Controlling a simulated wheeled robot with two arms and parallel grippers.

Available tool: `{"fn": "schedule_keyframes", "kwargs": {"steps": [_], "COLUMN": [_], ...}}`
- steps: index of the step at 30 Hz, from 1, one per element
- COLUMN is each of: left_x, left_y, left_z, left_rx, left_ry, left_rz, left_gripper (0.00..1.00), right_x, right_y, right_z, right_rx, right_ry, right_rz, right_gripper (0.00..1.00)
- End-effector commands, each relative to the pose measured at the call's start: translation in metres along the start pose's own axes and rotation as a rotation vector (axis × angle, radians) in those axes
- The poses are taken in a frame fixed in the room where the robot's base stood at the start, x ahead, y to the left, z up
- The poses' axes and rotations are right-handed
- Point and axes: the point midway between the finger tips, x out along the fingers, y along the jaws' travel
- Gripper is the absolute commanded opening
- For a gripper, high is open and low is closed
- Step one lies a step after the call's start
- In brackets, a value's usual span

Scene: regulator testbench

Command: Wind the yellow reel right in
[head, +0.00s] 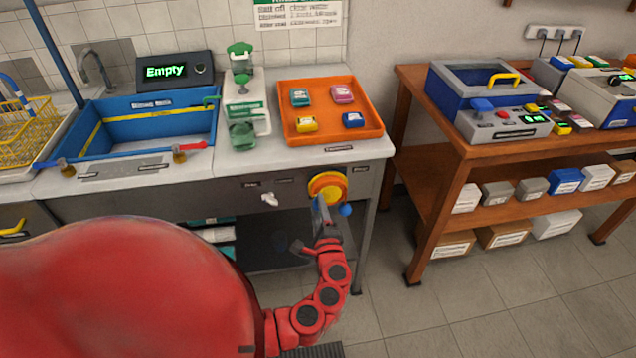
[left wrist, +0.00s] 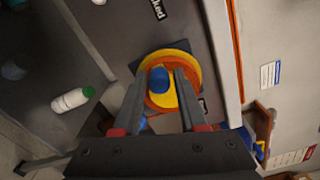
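A blue ball (head: 345,210) shows right of the gripper in the head view. My right gripper is not in view.
A white nozzle (head: 269,199) sticks out of the panel left of the reel. An orange tray (head: 375,131) with several small blocks is on the worktop above. A wooden bench (head: 440,185) stands at the right, with open floor between. A display reads "Empty" (head: 165,71).

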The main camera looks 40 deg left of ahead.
Motion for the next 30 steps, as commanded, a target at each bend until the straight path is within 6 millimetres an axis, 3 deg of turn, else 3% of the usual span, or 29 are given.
{"fn": "schedule_keyframes", "kwargs": {"steps": [3, 14, 17, 27, 30], "left_x": [0.0, -0.005, -0.02, -0.108, -0.127], "left_y": [0.0, 0.001, 0.001, 0.003, 0.004], "left_z": [0.0, 0.0, -0.001, -0.004, -0.004], "left_rx": [0.0, 0.0, 0.0, -0.001, -0.003], "left_ry": [-0.001, -0.001, 0.003, 0.012, 0.008], "left_rz": [0.001, 0.001, 0.0, -0.002, 0.003], "left_gripper": [0.61, 0.61, 0.61, 0.61, 0.61], "right_x": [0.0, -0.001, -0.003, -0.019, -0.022], "right_y": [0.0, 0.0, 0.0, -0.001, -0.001], "right_z": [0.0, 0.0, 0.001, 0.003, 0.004], "right_rx": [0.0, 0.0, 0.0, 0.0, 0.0], "right_ry": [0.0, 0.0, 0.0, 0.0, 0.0], "right_rz": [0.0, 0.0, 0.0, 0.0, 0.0], "right_gripper": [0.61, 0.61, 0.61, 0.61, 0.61]}}
